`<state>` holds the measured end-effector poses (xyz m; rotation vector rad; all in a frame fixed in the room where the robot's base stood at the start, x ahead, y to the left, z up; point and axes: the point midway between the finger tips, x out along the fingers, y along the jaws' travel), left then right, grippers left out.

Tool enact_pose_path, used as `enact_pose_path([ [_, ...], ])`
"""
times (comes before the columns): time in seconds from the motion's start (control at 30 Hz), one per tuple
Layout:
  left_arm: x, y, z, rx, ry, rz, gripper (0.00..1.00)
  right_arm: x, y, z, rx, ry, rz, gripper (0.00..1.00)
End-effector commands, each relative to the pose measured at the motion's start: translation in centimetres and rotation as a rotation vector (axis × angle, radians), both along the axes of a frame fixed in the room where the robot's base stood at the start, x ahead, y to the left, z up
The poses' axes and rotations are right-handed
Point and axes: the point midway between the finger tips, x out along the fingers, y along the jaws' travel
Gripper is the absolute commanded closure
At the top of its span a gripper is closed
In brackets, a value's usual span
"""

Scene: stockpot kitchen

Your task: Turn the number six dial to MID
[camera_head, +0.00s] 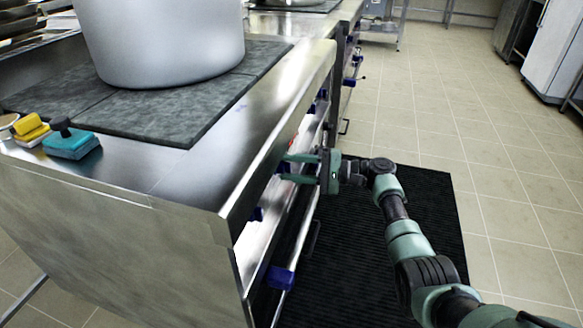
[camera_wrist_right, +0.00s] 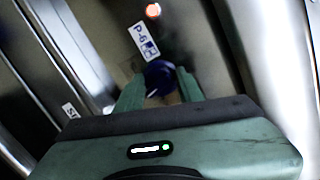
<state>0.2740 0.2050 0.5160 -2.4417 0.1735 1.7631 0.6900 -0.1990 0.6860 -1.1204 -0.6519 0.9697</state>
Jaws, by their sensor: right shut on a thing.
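My right gripper (camera_head: 286,168) reaches the front panel of the steel cooking range (camera_head: 262,170) from the right. In the wrist view its two green fingers (camera_wrist_right: 158,85) stand on either side of a dark blue dial (camera_wrist_right: 158,71) and are shut on it. A white label (camera_wrist_right: 143,42) beside the dial seems to read P-6, with small blue marks. The dial's pointer is hard to make out, so I cannot tell its setting. My left gripper is in neither view.
A large pot (camera_head: 165,40) stands on top. A black mat (camera_head: 350,270) covers the floor.

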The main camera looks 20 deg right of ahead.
Motion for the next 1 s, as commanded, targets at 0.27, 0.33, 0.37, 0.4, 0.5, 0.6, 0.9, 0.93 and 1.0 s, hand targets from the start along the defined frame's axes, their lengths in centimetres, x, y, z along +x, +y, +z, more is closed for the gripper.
enact_pose_path([
  [0.27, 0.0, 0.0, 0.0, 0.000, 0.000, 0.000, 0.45, 0.1, -0.1, 0.0, -0.002, -0.001, -0.003, 0.42],
  [0.33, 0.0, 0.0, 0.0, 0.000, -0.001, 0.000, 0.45, 0.0, -0.1, 0.0, -0.002, -0.002, -0.002, 0.42],
  [0.37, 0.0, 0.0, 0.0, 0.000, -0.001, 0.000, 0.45, 0.0, -0.1, 0.0, -0.002, -0.002, -0.002, 0.42],
  [0.4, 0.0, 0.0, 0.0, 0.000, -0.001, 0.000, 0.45, 0.0, -0.1, 0.0, -0.002, -0.002, -0.002, 0.42],
  [0.5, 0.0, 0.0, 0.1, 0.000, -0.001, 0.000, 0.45, -0.1, -0.3, 0.0, -0.002, -0.002, -0.002, 0.42],
  [0.6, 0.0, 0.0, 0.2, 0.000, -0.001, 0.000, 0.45, -0.5, -1.2, 0.1, -0.002, -0.001, -0.004, 0.42],
  [0.9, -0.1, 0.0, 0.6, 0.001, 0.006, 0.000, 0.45, -2.8, -5.7, 0.2, -0.003, 0.000, -0.004, 0.42],
  [0.93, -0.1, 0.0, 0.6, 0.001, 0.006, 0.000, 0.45, -2.9, -6.0, 0.2, -0.002, 0.000, -0.004, 0.42],
  [1.0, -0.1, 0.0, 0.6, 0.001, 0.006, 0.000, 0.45, -3.2, -6.5, 0.3, -0.001, -0.001, -0.003, 0.42],
])
